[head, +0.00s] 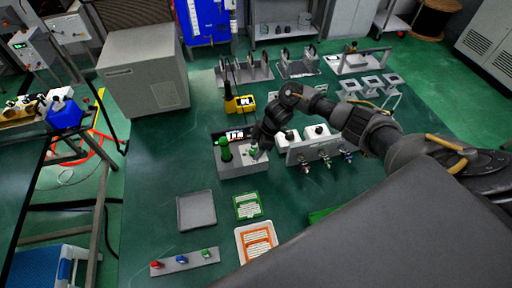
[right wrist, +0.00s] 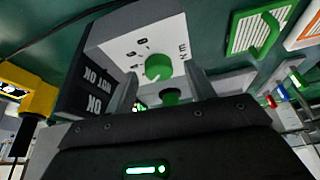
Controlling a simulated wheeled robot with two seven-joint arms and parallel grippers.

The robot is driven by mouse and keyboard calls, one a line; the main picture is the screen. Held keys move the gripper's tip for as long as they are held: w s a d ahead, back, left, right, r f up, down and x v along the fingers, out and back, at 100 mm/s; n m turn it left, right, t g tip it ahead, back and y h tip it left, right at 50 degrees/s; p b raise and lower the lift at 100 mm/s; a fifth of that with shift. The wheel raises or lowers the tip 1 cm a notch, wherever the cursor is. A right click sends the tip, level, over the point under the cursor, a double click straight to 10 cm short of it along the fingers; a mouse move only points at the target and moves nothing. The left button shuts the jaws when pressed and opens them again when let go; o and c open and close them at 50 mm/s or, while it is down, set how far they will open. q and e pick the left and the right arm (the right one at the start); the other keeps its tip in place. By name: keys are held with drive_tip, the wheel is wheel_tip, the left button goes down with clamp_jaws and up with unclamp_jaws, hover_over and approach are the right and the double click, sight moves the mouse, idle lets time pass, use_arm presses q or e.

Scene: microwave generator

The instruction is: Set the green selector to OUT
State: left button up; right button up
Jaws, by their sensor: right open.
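The green selector (right wrist: 159,67) is a round knob on the pale face of a control box, with marks and lettering around it in the right wrist view. A small pale pointer shows at its lower edge, but I cannot read which mark it faces. In the head view the selector (head: 254,151) is on the box (head: 242,170), partly covered by my right gripper (head: 258,145). In the right wrist view that gripper (right wrist: 163,92) is open, its fingers apart near the box. I cannot tell whether it touches the knob. My left gripper is out of view.
A grey unit with several connectors (head: 322,150) is to the right.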

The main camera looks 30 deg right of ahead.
drive_tip(key=shift+w+a+f, duration=0.15)
drive_tip(key=shift+a+f, duration=0.05)
drive_tip(key=shift+f, duration=0.25)
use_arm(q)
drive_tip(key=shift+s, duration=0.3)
use_arm(e)
drive_tip(key=c, duration=1)
drive_tip(key=shift+w+f+n+b, duration=0.1)
drive_tip(key=shift+f+n+b, duration=0.05)
drive_tip(key=shift+n+b, duration=0.55)
drive_tip(key=n+g+b, duration=0.1)
drive_tip(key=n+b, duration=0.1)
drive_tip(key=b, duration=0.2)
drive_tip(key=shift+w+n+g, duration=0.1)
drive_tip(key=shift+n+g, duration=0.2)
drive_tip(key=shift+n, duration=0.1)
drive_tip(key=shift+n+g+b, duration=0.3)
drive_tip(key=shift+n+b, duration=0.2)
drive_tip(key=shift+n, duration=0.2)
use_arm(q)
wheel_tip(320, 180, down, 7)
drive_tip(key=shift+b, duration=0.4)
use_arm(e)
drive_tip(key=shift+n+g, duration=0.4)
drive_tip(key=shift+n, duration=0.7)
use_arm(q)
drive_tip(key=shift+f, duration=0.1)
